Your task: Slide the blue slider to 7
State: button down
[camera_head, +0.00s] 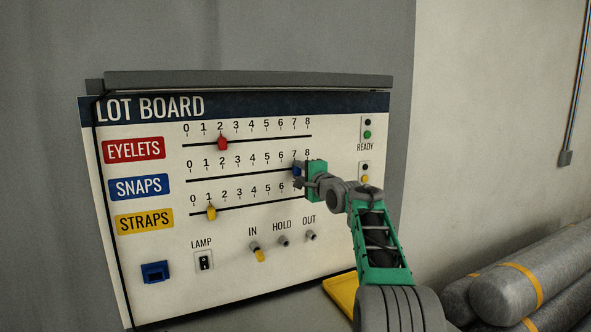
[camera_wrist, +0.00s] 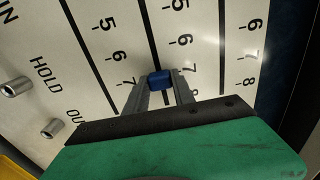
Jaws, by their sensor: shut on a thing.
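The blue slider (camera_head: 297,168) is on the middle track, the SNAPS row of the LOT BOARD panel (camera_head: 190,235). It stands at about the 7 mark; my gripper partly hides it in the head view. In the wrist view the blue slider (camera_wrist: 160,79) is between my two grey fingertips, level with or very near the 7 of its scale. My gripper (camera_wrist: 161,86) is shut on it. In the head view my gripper (camera_head: 301,175) reaches in from the right.
A red slider (camera_head: 222,143) stands near 2 on the EYELETS track above. A yellow slider (camera_head: 211,212) stands near 1 on the STRAPS track below. Knobs under IN, HOLD (camera_head: 284,240) and OUT sit lower. Grey rolls (camera_head: 515,290) lie at the lower right beside a yellow tray (camera_head: 341,291).

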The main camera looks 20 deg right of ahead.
jog(key=c, duration=1)
grip_release()
jog(key=shift+c, duration=0.2)
jog(key=s+b, duration=0.4)
jog(key=s, duration=0.3)
jog(key=shift+s+d, duration=0.25)
jog(key=shift+s, duration=0.15)
